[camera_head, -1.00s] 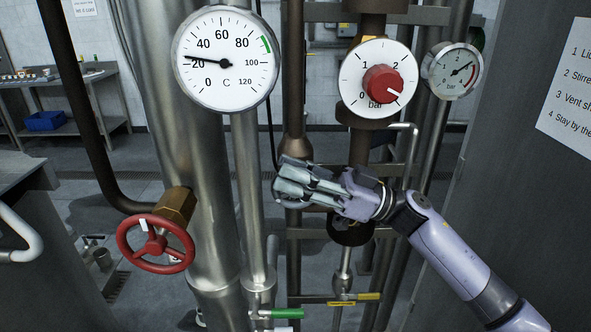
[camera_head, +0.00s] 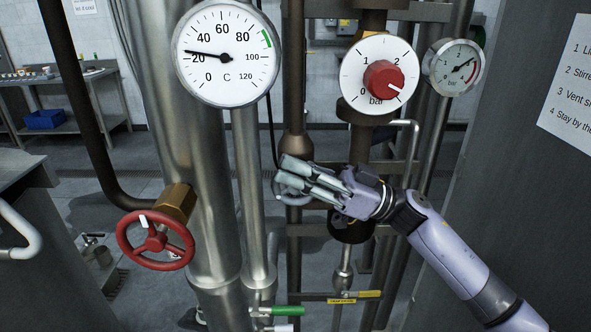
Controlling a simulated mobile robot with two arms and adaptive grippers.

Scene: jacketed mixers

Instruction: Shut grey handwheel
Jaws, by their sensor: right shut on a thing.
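The grey handwheel (camera_head: 292,200) is on the brown vertical pipe in the middle of the view. Only part of its grey rim shows, below and left of the fingers; the rest is hidden behind my gripper. My right gripper (camera_head: 287,177) comes in from the right and is shut on the handwheel. Its fingers point left. My left gripper is not in view.
A red handwheel (camera_head: 155,241) is at the left on a brass valve. A temperature dial (camera_head: 223,54) and a red pressure knob (camera_head: 384,78) are above. A black handwheel (camera_head: 350,229) is close under my right wrist. Green (camera_head: 286,311) and yellow (camera_head: 362,294) lever handles are below.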

